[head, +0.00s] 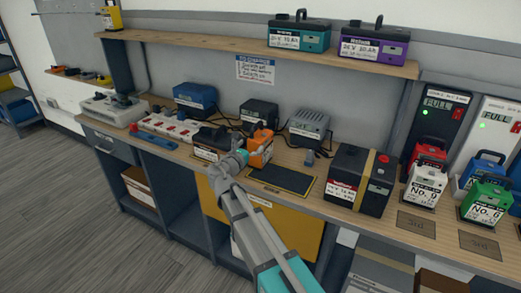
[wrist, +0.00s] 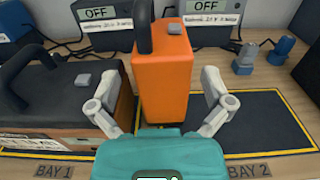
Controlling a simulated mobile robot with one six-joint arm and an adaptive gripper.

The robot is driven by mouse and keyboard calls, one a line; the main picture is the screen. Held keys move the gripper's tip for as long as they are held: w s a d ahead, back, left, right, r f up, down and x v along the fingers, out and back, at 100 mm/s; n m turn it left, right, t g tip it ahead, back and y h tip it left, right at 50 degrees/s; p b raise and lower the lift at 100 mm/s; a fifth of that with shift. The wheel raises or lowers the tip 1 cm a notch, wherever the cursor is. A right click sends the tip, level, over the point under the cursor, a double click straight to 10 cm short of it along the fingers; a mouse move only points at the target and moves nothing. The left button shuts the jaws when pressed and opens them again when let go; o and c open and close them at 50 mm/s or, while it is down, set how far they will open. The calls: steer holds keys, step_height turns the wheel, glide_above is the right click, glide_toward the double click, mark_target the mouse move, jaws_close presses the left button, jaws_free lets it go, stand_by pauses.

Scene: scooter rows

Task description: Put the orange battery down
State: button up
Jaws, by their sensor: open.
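The orange battery (head: 261,148) stands upright on the workbench, between a dark battery and a dark mat. In the wrist view the orange battery (wrist: 163,82) has a black handle on top. My gripper (wrist: 160,92) is open, with one grey finger on each side of the orange battery and a gap visible at the right. The gripper also shows in the head view (head: 237,160).
A dark battery (wrist: 62,100) stands close at left by the BAY 1 label. The yellow-edged mat (wrist: 265,118) at BAY 2 is bare at right. Chargers marked OFF (wrist: 208,12) stand behind. A black box with a yellow band (head: 358,180) stands farther right.

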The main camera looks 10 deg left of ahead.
mark_target(258, 136)
steer(key=shift+w, duration=0.1)
stand_by(0.3)
steer(key=shift+x, duration=2.6)
steer(key=shift+d+f, duration=0.1)
steer(key=shift+c, duration=0.3)
steer(key=c, duration=1)
